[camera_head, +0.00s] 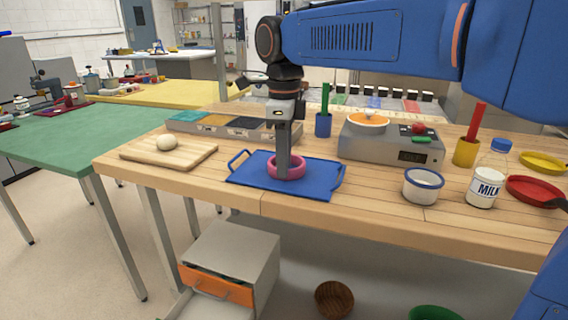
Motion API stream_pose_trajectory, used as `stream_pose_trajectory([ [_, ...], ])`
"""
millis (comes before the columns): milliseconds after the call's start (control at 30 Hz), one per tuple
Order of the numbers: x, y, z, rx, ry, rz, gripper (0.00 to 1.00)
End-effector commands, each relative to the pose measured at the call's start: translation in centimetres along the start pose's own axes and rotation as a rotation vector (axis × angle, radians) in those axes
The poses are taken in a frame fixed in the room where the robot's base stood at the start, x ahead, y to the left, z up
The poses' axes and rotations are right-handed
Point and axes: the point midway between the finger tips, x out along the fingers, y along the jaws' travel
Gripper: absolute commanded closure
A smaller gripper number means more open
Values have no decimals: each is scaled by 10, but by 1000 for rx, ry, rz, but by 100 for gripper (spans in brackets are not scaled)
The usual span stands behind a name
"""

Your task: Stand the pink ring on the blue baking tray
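The pink ring (299,171) is at the blue baking tray (322,187), over the middle of its floor. It looks flat and seems to touch the tray. My gripper (284,174) points straight down at the ring, its fingertips overlapping the ring's left and middle part. The fingers show as one narrow dark column, so I cannot tell whether they grip the ring's wall or are apart from it. The tray lies on the wooden table (375,212), with a raised handle at its left and right ends.
A cutting board (195,156) with a pale ball (167,143) lies left. A container with coloured compartments (212,124) and a grey scale (390,145) stand behind. A white cup (422,187) and milk bottle (486,184) stand right. Below is an open-drawer cabinet (246,254).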

Motion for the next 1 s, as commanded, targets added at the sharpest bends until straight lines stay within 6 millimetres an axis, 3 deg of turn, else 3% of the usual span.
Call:
stream_pose_trajectory([
  [533, -95, 0, 0, 0, -1, -1, 74],
  [700, -110, 0, 0, 0, 0, 0, 74],
  [1000, -113, 0, 0, 0, 0, 0, 74],
])
